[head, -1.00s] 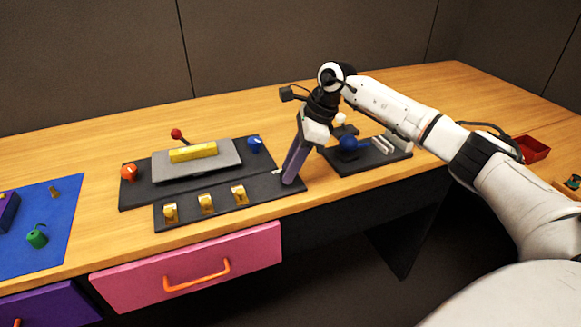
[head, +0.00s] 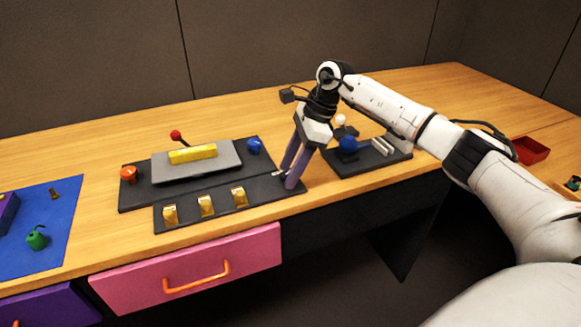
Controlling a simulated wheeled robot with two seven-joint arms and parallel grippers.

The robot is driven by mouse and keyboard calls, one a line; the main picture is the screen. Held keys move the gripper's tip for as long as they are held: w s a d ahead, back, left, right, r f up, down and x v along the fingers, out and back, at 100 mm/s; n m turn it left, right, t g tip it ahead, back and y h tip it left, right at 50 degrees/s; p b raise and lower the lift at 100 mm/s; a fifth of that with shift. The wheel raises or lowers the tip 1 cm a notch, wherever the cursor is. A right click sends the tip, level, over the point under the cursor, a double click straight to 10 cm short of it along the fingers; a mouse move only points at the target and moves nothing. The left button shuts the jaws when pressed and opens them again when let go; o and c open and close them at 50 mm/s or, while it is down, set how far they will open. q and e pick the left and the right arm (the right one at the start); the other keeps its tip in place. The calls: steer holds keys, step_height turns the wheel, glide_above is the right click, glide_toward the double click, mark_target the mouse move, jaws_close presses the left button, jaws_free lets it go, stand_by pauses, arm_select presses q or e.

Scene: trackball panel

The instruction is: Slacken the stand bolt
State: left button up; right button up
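My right gripper (head: 286,179) points down at the right end of the front dark strip (head: 185,219). Its two purple fingers are spread apart, with the tips low at the strip's surface. A small pale metal piece (head: 278,173) shows beside the fingertips; I cannot tell whether it is the stand bolt or part of it. No other bolt can be made out. Behind the strip, a dark panel (head: 137,195) carries a grey plate with a yellow bar (head: 192,153). My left gripper is not in view.
Gold switches (head: 205,206) line the strip. An orange knob (head: 129,174), red-tipped lever (head: 176,135) and blue knob (head: 254,146) stand behind. A blue ball (head: 348,143) sits on the right panel (head: 345,165). A pink drawer (head: 130,284) is below. The back of the table is clear.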

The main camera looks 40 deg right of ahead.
steer(key=v, duration=1)
steer(key=shift+r, duration=0.1)
stand_by(0.5)
